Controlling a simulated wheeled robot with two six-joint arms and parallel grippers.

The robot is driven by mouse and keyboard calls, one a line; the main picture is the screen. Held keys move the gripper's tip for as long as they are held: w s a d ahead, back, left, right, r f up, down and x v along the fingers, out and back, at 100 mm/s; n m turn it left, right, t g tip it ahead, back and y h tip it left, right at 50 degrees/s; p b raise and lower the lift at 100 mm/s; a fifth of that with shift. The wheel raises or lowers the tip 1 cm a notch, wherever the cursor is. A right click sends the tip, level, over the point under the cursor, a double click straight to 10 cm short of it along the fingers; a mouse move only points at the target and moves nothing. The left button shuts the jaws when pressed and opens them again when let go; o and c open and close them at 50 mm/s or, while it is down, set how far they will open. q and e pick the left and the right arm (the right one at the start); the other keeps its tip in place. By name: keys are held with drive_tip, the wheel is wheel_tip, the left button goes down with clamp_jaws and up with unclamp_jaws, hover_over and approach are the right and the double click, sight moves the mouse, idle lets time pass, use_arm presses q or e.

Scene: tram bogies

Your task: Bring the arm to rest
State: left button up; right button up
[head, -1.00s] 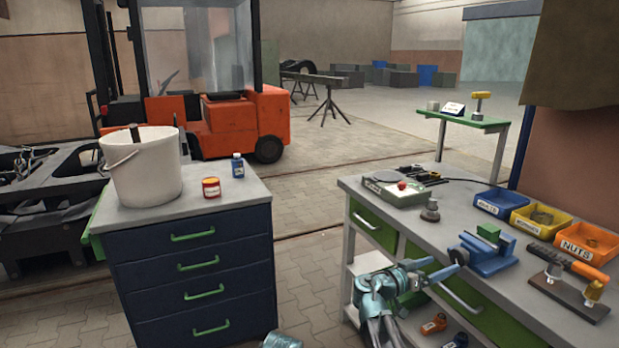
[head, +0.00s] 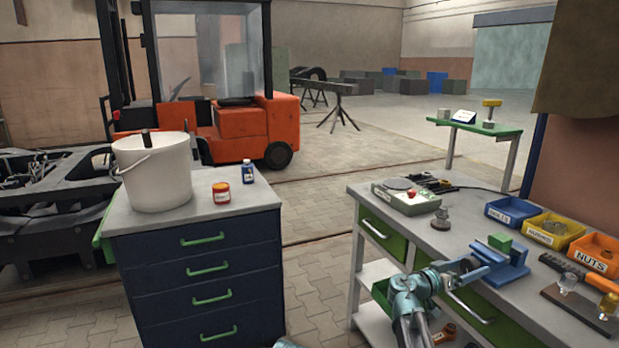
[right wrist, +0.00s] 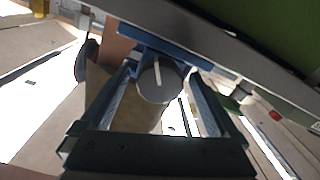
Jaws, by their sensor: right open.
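My right gripper (head: 462,271) is at the front edge of the workbench, beside the blue vise (head: 499,264). In the right wrist view its two fingers (right wrist: 163,78) are apart, and the round grey end of the vise screw (right wrist: 160,82) shows between them. I cannot tell whether the fingers touch it. A green block (head: 500,242) sits on top of the vise. My left gripper is not in view.
The workbench (head: 462,225) holds a scale (head: 407,197), a blue bin (head: 512,211), a yellow bin (head: 548,231) and an orange nuts bin (head: 594,254). A drawer cabinet (head: 200,262) with a white bucket (head: 155,172) stands left. Paved floor lies between.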

drive_tip(key=v, duration=1.4)
drive_tip(key=x, duration=1.3)
drive_tip(key=shift+w+d, duration=0.15)
drive_tip(key=shift+d, duration=0.1)
drive_tip(key=shift+w+d, duration=0.1)
drive_tip(key=shift+d, duration=0.2)
drive_tip(key=n, duration=0.2)
drive_tip(key=shift+a+n, duration=0.1)
drive_tip(key=shift+n, duration=0.2)
drive_tip(key=n, duration=0.4)
drive_tip(key=shift+n, duration=0.4)
drive_tip(key=n, duration=0.3)
drive_tip(key=shift+n, duration=2)
